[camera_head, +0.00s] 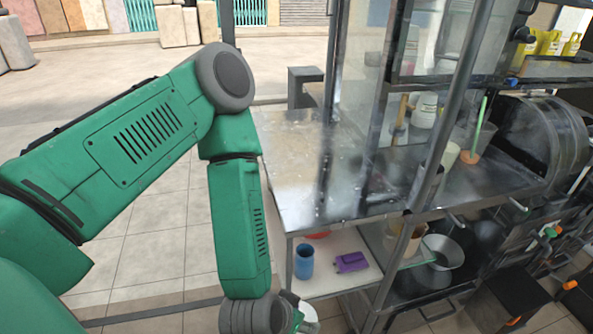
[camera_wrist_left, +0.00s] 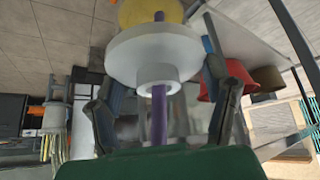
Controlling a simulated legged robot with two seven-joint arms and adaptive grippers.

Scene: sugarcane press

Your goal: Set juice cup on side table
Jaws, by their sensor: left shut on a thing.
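My left gripper (camera_head: 298,314) is low at the bottom edge of the head view, beside the shelf under the steel-topped table (camera_head: 290,185). In the left wrist view its two fingers (camera_wrist_left: 160,95) stand on either side of a pale juice cup (camera_wrist_left: 155,52), and it is shut on it. The cup shows a wide white disc, a narrower white collar and a purple straw through the middle. In the head view only a small white part of the cup (camera_head: 309,316) shows past the gripper. My right gripper is in neither view.
The steel tabletop has a wide bare area at the left. The shelf below holds a blue cup (camera_head: 304,262) and a purple object (camera_head: 351,262). A metal post (camera_head: 455,100) and glass panels enclose the right side. A metal pot (camera_head: 442,251) stands lower right.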

